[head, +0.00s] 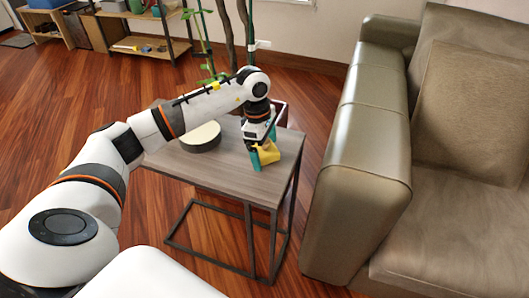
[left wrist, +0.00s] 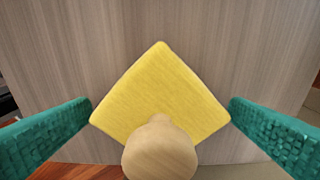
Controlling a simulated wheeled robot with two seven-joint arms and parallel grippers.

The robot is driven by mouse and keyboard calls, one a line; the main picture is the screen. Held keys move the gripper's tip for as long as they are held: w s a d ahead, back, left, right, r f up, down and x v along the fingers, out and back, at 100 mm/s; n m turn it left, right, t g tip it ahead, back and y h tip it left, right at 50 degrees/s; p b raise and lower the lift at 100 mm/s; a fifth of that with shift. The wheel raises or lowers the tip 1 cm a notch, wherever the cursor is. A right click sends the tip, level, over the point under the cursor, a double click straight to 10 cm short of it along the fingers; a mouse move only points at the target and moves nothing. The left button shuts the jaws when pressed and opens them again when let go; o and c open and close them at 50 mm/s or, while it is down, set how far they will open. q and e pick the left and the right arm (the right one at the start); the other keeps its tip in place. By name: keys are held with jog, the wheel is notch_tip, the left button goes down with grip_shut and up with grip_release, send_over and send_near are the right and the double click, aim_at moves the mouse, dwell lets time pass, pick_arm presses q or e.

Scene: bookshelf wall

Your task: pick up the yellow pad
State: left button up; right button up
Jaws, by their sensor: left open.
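The yellow pad (head: 269,153) lies on the grey-brown side table (head: 228,179), near its right part. In the left wrist view the yellow pad (left wrist: 160,88) shows as a diamond, with a rounded light wooden piece (left wrist: 160,152) overlapping its near corner. I cannot tell whether that piece is joined to the pad. My left gripper (head: 264,147) points down over the pad. Its teal fingers are spread in the left wrist view (left wrist: 160,104), one on each side of the pad's side corners, with little visible gap. The jaws hold nothing. My right gripper is not in view.
A round dark box with a cream top (head: 201,134) stands on the table, left of the gripper and beneath my forearm. A grey-green sofa (head: 365,160) stands close to the table's right. A plant (head: 206,45) and shelves (head: 150,40) are behind.

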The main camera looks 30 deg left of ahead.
pick_arm(q)
jog(key=c, duration=0.8)
jog(key=shift+r, duration=0.2)
jog(key=shift+r, duration=0.35)
notch_tip(320, 180, up, 9)
jog(key=shift+r+p, duration=0.1)
jog(key=shift+p, duration=0.75)
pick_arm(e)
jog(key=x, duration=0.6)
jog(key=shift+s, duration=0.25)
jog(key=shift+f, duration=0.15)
